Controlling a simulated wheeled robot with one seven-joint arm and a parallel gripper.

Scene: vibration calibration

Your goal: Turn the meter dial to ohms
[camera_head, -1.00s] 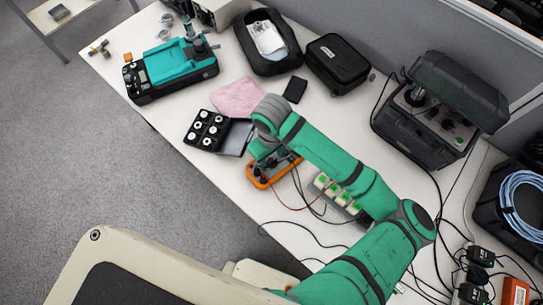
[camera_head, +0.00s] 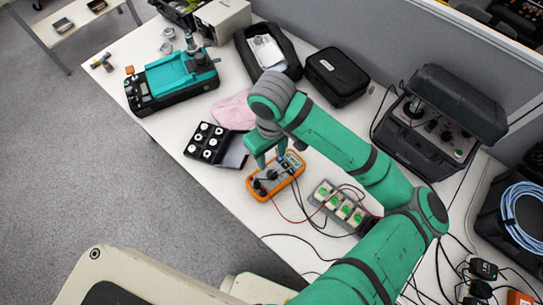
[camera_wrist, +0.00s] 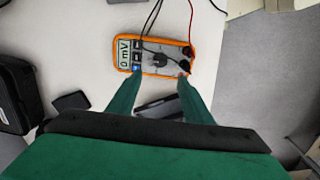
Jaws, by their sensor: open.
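The orange-framed meter (camera_head: 276,176) lies on the white table in the head view, with black and red leads running from it. In the wrist view the meter (camera_wrist: 155,57) lies beyond the fingertips, and its screen (camera_wrist: 125,55) appears to read 0 mV. Its dark round dial (camera_wrist: 160,60) sits mid-face with a lead crossing near it; its pointer setting is too small to tell. My gripper (camera_wrist: 157,77) is open and empty, its two green fingers apart, with tips near the meter's lower edge. In the head view my gripper (camera_head: 268,155) hangs beside the meter's upper left.
A black case with white round pieces (camera_head: 207,142) lies left of the meter. A green-switched power strip (camera_head: 340,206) is to its right, with loose cables nearby. A pink cloth (camera_head: 235,110), teal device (camera_head: 172,80) and black pouch (camera_head: 337,75) stand farther back.

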